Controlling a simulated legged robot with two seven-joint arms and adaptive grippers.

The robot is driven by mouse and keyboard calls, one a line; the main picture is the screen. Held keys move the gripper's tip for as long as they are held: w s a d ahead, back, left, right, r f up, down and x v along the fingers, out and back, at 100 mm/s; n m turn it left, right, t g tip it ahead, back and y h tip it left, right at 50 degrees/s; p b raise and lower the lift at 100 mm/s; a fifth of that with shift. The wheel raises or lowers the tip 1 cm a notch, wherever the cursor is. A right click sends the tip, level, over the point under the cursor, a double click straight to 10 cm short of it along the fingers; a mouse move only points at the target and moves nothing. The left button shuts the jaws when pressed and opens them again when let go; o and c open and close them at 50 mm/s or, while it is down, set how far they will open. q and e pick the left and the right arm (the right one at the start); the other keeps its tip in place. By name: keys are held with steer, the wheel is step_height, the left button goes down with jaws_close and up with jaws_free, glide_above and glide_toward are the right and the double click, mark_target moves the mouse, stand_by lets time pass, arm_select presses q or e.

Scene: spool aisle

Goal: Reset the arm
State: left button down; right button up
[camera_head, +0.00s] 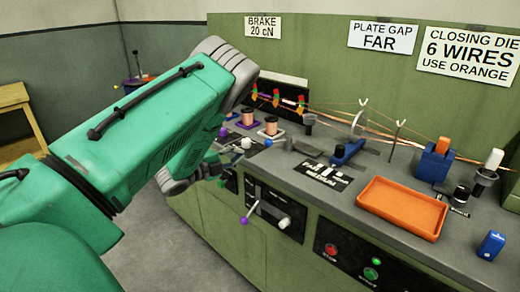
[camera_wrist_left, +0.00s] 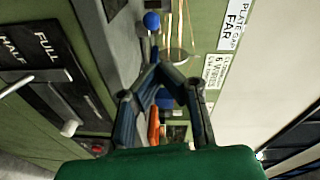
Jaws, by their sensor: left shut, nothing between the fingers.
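My green left arm (camera_head: 130,130) fills the left of the head view, bent at a raised grey elbow. Its gripper (camera_head: 218,164) is near the front edge of the bench, partly hidden by the arm. In the left wrist view the dark fingers of the gripper (camera_wrist_left: 160,66) meet at their tips, with nothing held between them. My right gripper is not in view.
The green bench (camera_head: 320,198) runs along the wall. On it are copper spools (camera_head: 271,127), an orange tray (camera_head: 403,207), a blue block (camera_head: 491,245) and an orange-topped blue holder (camera_head: 435,160). Grey floor (camera_head: 180,255) is clear.

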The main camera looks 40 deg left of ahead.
arm_select(q)
steer(key=s+d+f+n+g+y, duration=0.2)
steer(key=s+d+f+n+g, duration=0.3)
steer(key=f, duration=0.4)
steer(key=s+d+f+n+g+y, duration=0.1)
steer(key=s+d+f+n+g, duration=0.1)
steer(key=s+d+f+n, duration=0.45)
steer(key=s+d+f+n+g, duration=0.2)
steer(key=s+d, duration=0.4)
steer(key=s, duration=0.4)
steer(key=s+d+f+n+g, duration=0.3)
steer(key=s+d+f+g, duration=0.2)
steer(key=s+d+g, duration=0.2)
steer(key=s, duration=0.2)
steer(key=shift+s+d+f+g+h, duration=0.25)
steer(key=shift+s+d+g+h, duration=0.05)
steer(key=shift+s, duration=0.1)
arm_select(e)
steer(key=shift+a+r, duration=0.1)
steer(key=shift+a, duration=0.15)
arm_select(q)
steer(key=shift+w+a+f, duration=0.1)
steer(key=shift+a, duration=0.25)
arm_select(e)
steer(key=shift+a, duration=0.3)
